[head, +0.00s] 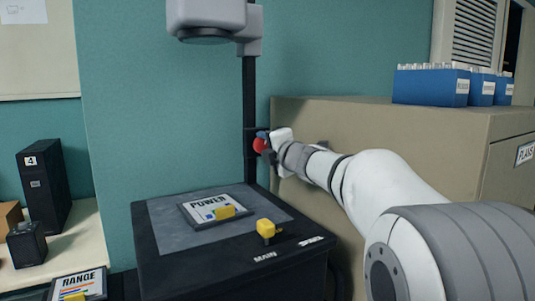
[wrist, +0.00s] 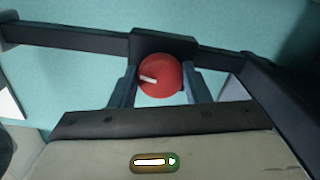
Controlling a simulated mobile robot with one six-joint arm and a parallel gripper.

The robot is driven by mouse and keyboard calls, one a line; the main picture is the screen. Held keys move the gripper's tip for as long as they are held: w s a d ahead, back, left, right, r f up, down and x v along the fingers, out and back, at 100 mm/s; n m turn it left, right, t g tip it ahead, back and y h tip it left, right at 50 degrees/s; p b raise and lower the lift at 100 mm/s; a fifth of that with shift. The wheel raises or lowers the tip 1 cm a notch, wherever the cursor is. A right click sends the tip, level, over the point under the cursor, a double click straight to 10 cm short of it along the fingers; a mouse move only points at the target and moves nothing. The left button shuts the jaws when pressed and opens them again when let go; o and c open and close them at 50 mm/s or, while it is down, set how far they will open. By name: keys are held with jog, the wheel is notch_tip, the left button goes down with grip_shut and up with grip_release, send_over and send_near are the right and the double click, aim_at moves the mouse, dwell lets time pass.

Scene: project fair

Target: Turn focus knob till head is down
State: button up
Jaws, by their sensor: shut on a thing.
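The red focus knob (head: 260,145) sits on the side of the projector's black post (head: 250,100). In the wrist view the knob (wrist: 161,76) is round, with a white mark on its left part pointing left. My gripper (head: 266,141) is shut on the knob, with one finger on each side of it in the wrist view (wrist: 160,88). The grey projector head (head: 208,15) is at the top of the post, high above the black projector base (head: 230,262), and its upper edge is cut off by the frame.
A POWER card (head: 215,209) lies on the projector's stage. A yellow switch (head: 267,229) is on the base's front. A beige cabinet (head: 400,125) with blue bins (head: 432,87) stands behind my arm. A black speaker-like box (head: 43,185) stands at the left.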

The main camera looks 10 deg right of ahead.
jog(key=shift+n+b, duration=0.5)
jog(key=shift+n, duration=0.6)
jog(key=o, duration=1)
jog(key=v, duration=0.7)
jog(key=shift+s, duration=0.35)
jog(key=shift+d, duration=0.1)
